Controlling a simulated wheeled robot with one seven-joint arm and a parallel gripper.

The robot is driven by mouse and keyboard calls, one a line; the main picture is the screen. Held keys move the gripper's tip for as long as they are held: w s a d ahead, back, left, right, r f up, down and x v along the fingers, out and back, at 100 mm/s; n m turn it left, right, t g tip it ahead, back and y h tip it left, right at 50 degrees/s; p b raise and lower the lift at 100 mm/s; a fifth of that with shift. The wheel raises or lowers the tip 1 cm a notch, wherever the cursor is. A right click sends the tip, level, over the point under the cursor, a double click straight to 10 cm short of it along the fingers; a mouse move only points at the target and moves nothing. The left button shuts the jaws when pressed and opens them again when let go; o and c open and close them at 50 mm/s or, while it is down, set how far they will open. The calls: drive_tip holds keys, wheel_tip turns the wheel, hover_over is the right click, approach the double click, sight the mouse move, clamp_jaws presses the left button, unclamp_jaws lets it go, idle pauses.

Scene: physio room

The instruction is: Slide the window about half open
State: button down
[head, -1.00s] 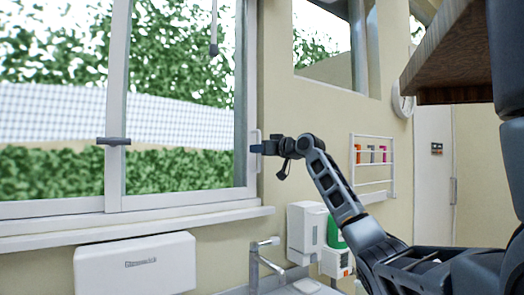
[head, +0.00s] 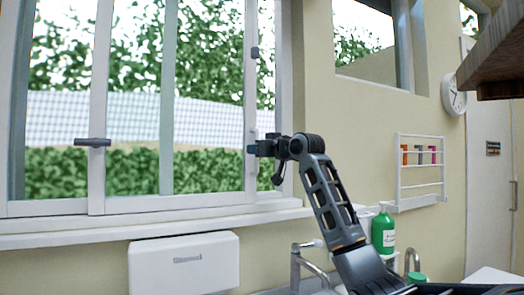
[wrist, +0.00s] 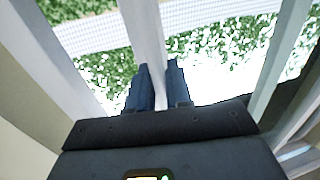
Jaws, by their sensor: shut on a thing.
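The sliding window sash (head: 97,185) has white stiles and stands partly open, with a narrow gap between its right stile and the right side of the window frame (head: 285,90). In the wrist view the two dark fingers (wrist: 160,88) lie either side of a white upright (wrist: 145,35). The exact grip on the handle is partly hidden by the fingers.
A white wall unit (head: 185,262) is below the sill (head: 150,226). A wall rack (head: 420,170) and clock (head: 454,95) are to the right. A wooden shelf (head: 490,60) juts in at upper right.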

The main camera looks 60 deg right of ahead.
drive_tip(key=c, duration=1.2)
unclamp_jaws()
drive_tip(key=shift+c, duration=0.2)
drive_tip(key=b+v, duration=0.1)
drive_tip(key=v, duration=0.6)
drive_tip(key=shift+s+a+b, duration=0.2)
drive_tip(key=shift+s+b, duration=0.2)
